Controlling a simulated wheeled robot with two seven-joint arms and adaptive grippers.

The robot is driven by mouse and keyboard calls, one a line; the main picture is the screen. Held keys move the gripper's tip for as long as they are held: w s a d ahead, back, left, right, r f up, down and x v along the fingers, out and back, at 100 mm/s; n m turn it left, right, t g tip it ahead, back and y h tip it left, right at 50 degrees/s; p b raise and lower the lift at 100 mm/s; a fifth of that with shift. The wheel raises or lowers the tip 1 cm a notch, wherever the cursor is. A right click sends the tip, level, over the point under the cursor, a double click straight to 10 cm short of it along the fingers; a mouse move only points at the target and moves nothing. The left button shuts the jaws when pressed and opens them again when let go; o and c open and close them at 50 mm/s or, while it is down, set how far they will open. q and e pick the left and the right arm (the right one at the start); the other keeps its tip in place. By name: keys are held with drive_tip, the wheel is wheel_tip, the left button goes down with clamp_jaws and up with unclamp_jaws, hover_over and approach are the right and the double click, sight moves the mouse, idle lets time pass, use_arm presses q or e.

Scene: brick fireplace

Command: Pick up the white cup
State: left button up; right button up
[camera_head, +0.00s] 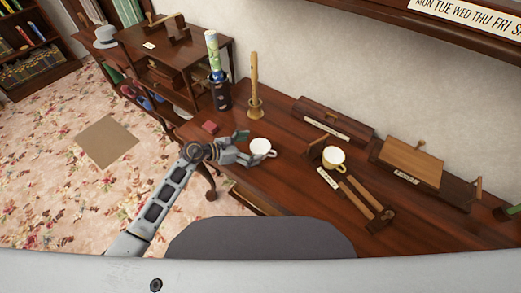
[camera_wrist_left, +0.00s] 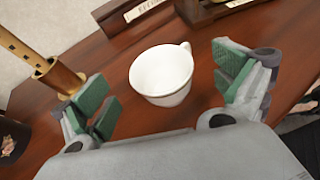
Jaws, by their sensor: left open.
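The white cup (camera_head: 261,147) stands upright on the wooden table (camera_head: 292,196), close to its near left edge. In the left wrist view the cup (camera_wrist_left: 161,76) is empty, with its handle toward the upper right. My left gripper (camera_head: 243,146) is beside the cup on its left. In the left wrist view my left gripper (camera_wrist_left: 168,98) is open, with green finger pads on either side of the cup and apart from it. My right gripper is not in view.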

sight(259, 147)
use_arm(q)
drive_tip(key=shift+x, duration=1)
drive_tip(key=shift+p+x, duration=0.3)
drive_tip(key=shift+x, duration=0.75)
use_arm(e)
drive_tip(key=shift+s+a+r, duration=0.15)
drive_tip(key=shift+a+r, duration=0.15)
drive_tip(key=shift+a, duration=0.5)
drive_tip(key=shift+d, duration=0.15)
